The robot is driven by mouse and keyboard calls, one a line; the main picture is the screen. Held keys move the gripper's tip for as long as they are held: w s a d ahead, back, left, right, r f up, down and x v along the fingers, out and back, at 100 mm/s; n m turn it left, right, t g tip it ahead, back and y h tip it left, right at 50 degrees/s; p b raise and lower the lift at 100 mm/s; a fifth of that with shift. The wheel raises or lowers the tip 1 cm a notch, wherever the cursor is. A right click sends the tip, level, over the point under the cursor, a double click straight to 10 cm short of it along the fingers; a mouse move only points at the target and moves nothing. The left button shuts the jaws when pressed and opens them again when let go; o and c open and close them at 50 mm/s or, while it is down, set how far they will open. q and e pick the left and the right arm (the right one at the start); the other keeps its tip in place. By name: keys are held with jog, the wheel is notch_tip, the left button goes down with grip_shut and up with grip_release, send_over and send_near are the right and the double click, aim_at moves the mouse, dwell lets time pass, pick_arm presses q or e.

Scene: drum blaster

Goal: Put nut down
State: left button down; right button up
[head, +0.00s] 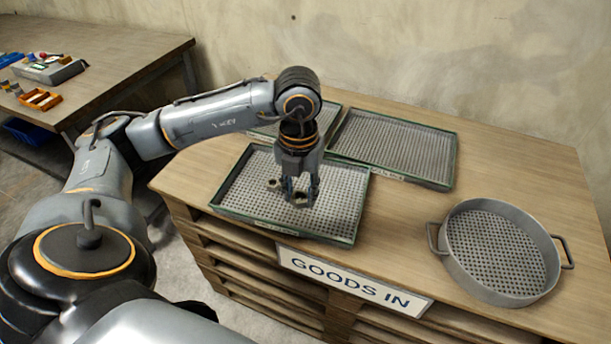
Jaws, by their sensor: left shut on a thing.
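My left gripper (300,192) points down over the front perforated tray with a green rim (352,232) on the wooden table. It is shut on a small grey nut (299,201), partly hidden by the fingers. The nut is at or just above the tray's surface; I cannot tell if it touches. Another small grey piece (273,184) shows just left of the fingers, in the tray. My right gripper is not in view.
A second green-rimmed tray (395,145) lies behind, and part of a third (328,118) shows behind my arm. A round perforated basket with handles (497,252) stands at right. A "GOODS IN" sign (354,281) is on the table's front edge. A side table (110,58) stands at left.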

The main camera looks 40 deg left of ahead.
pick_arm(q)
jog(key=w+a+f, duration=0.1)
jog(key=w+f, duration=0.1)
jog(key=w, duration=0.1)
jog(key=w+a+f, duration=0.1)
jog(key=w+f, duration=0.2)
jog(key=w, duration=0.1)
jog(key=w+a+f+p, duration=0.1)
jog(key=w+f, duration=0.2)
jog(key=shift+w+a, duration=0.25)
jog(key=shift+w, duration=0.05)
jog(key=shift+w+a+f, duration=0.1)
jog(key=shift+w+f, duration=0.2)
jog(key=shift+f, duration=0.1)
notch_tip(320, 180, down, 3)
jog(key=shift+f+p, duration=0.1)
jog(key=shift+p, duration=0.3)
jog(key=shift+w, duration=0.1)
jog(key=shift+f, duration=0.2)
jog(key=c, duration=0.9)
grip_release()
jog(key=shift+c, duration=0.2)
